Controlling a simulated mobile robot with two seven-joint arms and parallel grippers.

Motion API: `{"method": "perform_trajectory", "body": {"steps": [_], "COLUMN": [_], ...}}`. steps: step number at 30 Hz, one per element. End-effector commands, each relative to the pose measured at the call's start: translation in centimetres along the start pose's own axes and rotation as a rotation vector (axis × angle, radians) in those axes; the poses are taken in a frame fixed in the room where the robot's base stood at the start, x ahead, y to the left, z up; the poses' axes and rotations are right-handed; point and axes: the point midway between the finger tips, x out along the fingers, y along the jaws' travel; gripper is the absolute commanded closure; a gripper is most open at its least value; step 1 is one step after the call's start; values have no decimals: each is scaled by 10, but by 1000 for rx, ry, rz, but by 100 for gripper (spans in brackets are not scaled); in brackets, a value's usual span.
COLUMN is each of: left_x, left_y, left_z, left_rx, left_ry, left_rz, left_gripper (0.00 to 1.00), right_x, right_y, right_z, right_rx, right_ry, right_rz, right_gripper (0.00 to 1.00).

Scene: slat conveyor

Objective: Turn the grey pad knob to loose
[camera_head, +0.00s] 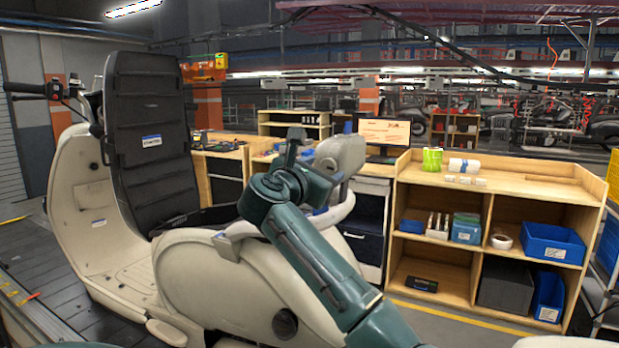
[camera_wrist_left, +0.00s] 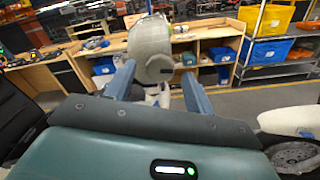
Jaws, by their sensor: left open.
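The grey pad (camera_head: 345,152) stands upright at the rear of the cream scooter (camera_head: 215,275), behind its seat. In the left wrist view the rounded grey pad (camera_wrist_left: 150,45) shows straight ahead, with a small dark mark low on its face. My right gripper is not in view.
The black raised seat (camera_head: 150,150) stands left of my arm. A grey-white grab rail (camera_head: 240,233) curves around the scooter's rear. Wooden shelves (camera_head: 410,265) with blue bins (camera_head: 553,245) stand behind to the right. Floor shows between them and the scooter.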

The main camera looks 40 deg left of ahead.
Motion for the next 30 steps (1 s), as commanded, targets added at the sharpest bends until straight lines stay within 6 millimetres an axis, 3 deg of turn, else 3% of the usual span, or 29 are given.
{"method": "perform_trajectory", "body": {"steps": [16, 21, 30], "left_x": [-108, -123, -126], "left_y": [0, 0, 0], "left_z": [-1, 0, 0], "left_rx": [-1, -1, -1], "left_ry": [-3, -1, 0], "left_rz": [4, 1, 0], "left_gripper": [46, 46, 46], "right_x": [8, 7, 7], "right_y": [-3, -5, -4], "right_z": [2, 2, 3], "right_rx": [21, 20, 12], "right_ry": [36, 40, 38], "right_rz": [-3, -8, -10], "right_gripper": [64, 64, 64]}}
